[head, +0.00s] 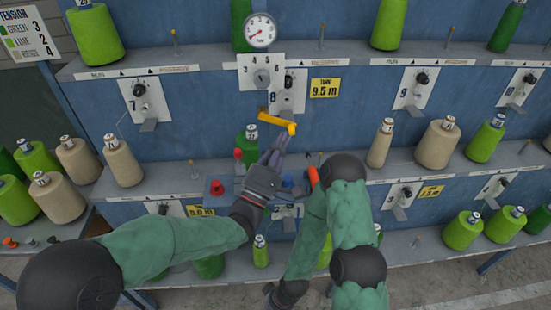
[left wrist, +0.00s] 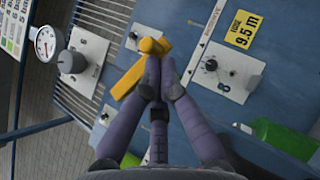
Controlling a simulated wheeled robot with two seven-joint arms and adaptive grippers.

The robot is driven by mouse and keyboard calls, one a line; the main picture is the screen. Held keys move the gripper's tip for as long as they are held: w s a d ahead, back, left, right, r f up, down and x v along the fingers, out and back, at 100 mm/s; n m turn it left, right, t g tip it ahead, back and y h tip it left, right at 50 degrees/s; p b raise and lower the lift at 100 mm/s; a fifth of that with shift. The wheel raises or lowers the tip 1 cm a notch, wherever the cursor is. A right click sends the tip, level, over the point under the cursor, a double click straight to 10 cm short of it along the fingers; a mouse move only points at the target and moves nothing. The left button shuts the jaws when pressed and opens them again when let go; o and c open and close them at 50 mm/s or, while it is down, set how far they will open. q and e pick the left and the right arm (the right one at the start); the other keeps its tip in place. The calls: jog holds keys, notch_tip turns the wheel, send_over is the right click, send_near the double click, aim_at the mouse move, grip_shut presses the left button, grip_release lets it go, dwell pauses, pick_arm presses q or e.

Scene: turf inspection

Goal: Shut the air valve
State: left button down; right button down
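The yellow air valve lever (head: 276,121) stands out from the blue machine front, below the plate marked 8. In the left wrist view the yellow lever (left wrist: 128,82) runs down and left from its hub. My left gripper (head: 276,143) is just below the lever. In the left wrist view the fingertips of my left gripper (left wrist: 160,76) are together, right at the lever and partly covering it. No lever part shows clearly between them, and I cannot tell whether they touch it. My right arm comes up from the bottom; its gripper is not visible.
A round gauge (head: 261,30) sits above a grey dial knob (head: 262,77). A yellow 9.5 m sign (head: 325,88) is to the right. A red button (head: 216,187) is on the lower shelf, left of my left gripper. Green and beige yarn cones (head: 438,143) line the shelves.

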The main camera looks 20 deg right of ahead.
pick_arm(q)
jog(key=n+t+y+b, duration=0.1)
jog(key=n+b, duration=0.1)
jog(key=d+r+n+t+b, duration=0.1)
jog(key=n+t+b, duration=0.1)
jog(key=n+t+y+b, duration=0.1)
jog(key=n+t+b, duration=0.1)
jog(key=b, duration=0.1)
jog(key=shift+s+d+r+n+y, duration=0.25)
jog(key=shift+d+r+n+y, duration=0.05)
jog(key=shift+r+n, duration=0.1)
jog(key=shift+r, duration=0.1)
